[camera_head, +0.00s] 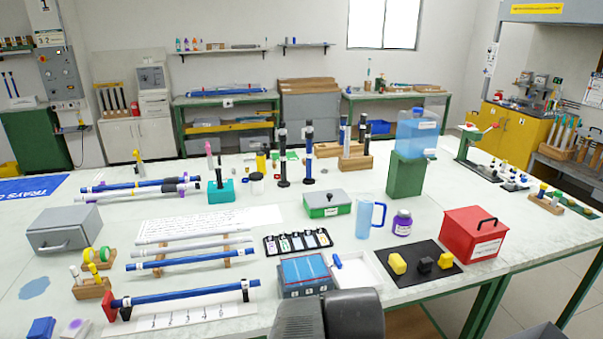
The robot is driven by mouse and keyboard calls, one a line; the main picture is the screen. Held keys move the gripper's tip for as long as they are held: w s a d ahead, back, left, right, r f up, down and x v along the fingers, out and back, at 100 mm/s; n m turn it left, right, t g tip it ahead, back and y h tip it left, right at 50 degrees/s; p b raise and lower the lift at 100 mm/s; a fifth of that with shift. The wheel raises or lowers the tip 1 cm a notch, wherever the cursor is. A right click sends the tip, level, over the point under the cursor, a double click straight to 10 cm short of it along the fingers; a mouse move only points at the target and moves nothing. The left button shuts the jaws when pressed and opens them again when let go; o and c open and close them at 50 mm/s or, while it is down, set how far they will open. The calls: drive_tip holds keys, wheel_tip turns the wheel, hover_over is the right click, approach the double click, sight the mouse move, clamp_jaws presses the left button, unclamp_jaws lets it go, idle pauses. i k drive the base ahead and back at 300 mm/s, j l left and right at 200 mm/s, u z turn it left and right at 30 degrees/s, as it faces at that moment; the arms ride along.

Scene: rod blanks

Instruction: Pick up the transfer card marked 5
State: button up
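A black rack (297,242) lies near the middle of the table and holds several small pale cards with dark tops in a row. Their marks are too small to read, so I cannot tell which one is marked 5. A blue-topped box (305,275) with small marks on its front stands just in front of the rack. My dark grey arm parts show at the bottom centre, in front of this box. My gripper's fingertips do not show.
A white tray (357,271) with a blue item lies right of the blue-topped box. A blue jug (364,220), a green-and-grey box (327,203) and a white text sheet (190,228) surround the rack. Rods on stands (190,260) lie left. A red box (472,234) stands right.

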sight(308, 231)
drive_tip(key=i+l+u, duration=0.55)
drive_tip(key=l, duration=0.2)
drive_tip(key=i+l+u, duration=0.3)
drive_tip(key=l, duration=0.15)
drive_tip(key=k, duration=0.1)
